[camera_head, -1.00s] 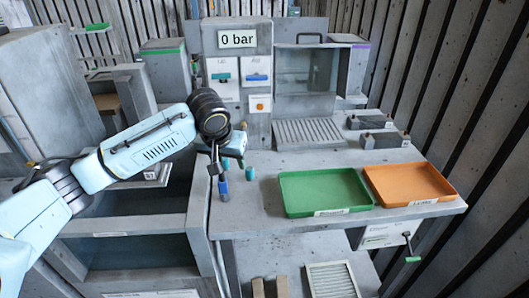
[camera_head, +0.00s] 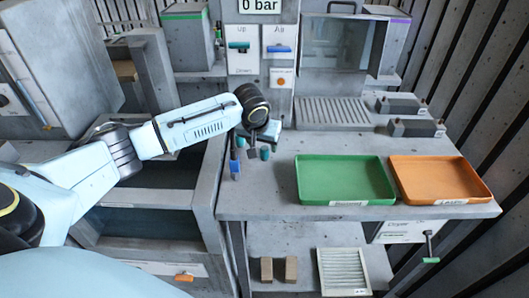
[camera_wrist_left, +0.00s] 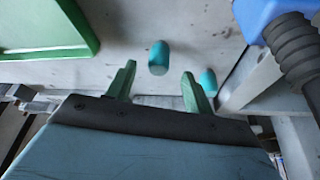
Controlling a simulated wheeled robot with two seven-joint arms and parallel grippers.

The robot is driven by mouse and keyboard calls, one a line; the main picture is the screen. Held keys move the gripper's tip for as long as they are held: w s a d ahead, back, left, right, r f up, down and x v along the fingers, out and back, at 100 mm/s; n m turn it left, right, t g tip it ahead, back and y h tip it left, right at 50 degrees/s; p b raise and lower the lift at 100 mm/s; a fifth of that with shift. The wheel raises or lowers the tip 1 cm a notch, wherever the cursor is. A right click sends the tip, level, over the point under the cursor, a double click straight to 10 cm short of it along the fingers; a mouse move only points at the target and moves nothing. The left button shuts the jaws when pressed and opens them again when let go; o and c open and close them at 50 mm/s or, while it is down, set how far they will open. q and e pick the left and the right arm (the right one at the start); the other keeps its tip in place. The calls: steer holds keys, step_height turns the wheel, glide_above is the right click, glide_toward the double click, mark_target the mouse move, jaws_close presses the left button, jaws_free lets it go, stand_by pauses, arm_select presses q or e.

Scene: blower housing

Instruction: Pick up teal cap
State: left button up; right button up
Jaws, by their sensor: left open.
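The teal cap (camera_head: 265,153) is a small rounded piece standing on the grey bench, left of the green tray. In the left wrist view a teal cap (camera_wrist_left: 158,57) lies just ahead of the gap between my fingers, apart from them. A second teal piece (camera_wrist_left: 208,82) shows close beside the right-hand finger there. My left gripper (camera_head: 251,154) points down just left of the cap. Its green fingers (camera_wrist_left: 157,86) are apart with nothing between them. A blue upright piece (camera_head: 235,169) stands left of the gripper near the bench edge. My right gripper is not in view.
The green tray (camera_head: 346,202) and orange tray (camera_head: 440,198) are empty on the bench to the right. A grated plate (camera_head: 332,112) and dark blocks (camera_head: 416,128) lie behind. A blue body with a ridged black part (camera_wrist_left: 292,45) is close at right in the wrist view.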

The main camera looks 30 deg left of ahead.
mark_target(264, 148)
arm_select(q)
steer(key=x, duration=0.3)
steer(key=shift+w+d+f, duration=0.1)
steer(key=c, duration=1.1)
